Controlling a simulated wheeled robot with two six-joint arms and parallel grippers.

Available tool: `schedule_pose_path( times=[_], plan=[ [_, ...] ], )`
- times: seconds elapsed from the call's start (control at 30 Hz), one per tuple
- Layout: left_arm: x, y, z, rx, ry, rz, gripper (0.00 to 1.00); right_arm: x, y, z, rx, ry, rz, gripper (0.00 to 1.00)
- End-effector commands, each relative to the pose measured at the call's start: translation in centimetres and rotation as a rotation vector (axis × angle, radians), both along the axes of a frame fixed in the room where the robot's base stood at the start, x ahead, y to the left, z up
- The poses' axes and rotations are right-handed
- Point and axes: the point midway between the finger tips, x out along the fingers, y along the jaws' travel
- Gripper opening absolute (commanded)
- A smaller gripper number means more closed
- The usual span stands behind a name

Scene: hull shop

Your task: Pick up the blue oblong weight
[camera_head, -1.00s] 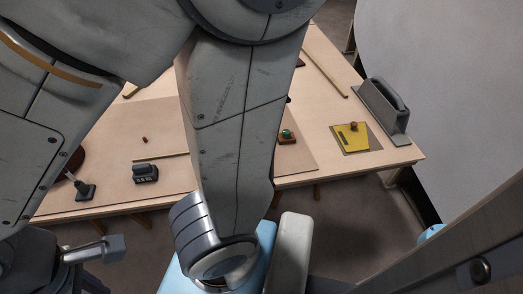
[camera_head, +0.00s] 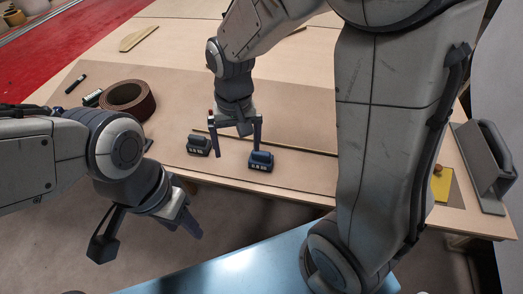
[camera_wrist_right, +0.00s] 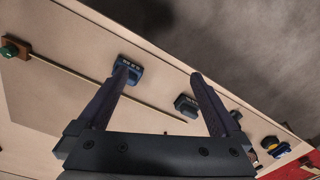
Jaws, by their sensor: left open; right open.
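The blue oblong weight (camera_head: 261,161) lies on the table near its front edge. It also shows in the right wrist view (camera_wrist_right: 131,73), partly covered by the left finger. A similar dark grey weight (camera_head: 199,146) lies to its left; it also shows in the wrist view (camera_wrist_right: 187,107). My right gripper (camera_head: 236,149) is open and empty, pointing down above the table, with its fingers between and behind the two weights in the head view. The right finger looks close to the blue weight; I cannot tell whether they touch. My left gripper (camera_head: 148,240) is open and empty in front of the table.
A brown roll (camera_head: 130,101) and a dark marker (camera_head: 75,83) lie on the left of the table (camera_head: 300,90). A thin strip (camera_head: 310,151) lies behind the blue weight. A grey handled tool (camera_head: 483,165) and a yellow plate (camera_head: 441,184) are at the right.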

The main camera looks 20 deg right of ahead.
Motion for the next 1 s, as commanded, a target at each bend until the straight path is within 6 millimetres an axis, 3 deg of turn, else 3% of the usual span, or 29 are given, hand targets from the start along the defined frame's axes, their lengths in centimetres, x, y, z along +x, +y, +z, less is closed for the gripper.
schedule_pose_path(
  times=[0.03,0.1,0.2,0.3,1.0],
  plan=[
    [0.0,0.0,-1.0,0.000,0.000,0.000,0.50,2.3,-2.2,-2.2,-0.008,0.011,-0.120,1.00],
    [0.0,0.0,-1.5,0.000,0.000,0.000,0.50,4.5,-4.6,-4.0,-0.014,0.017,-0.250,1.00],
    [0.0,0.0,-1.9,0.000,0.000,0.000,0.50,6.4,-7.2,-5.7,-0.022,0.019,-0.381,1.00],
    [0.0,0.0,-2.0,0.000,0.000,0.000,0.50,7.3,-8.6,-7.0,-0.024,0.023,-0.446,1.00],
    [0.0,0.0,-2.0,0.000,0.000,0.000,0.50,7.2,-8.8,-15.9,-0.026,0.025,-0.458,1.00]
  ],
)
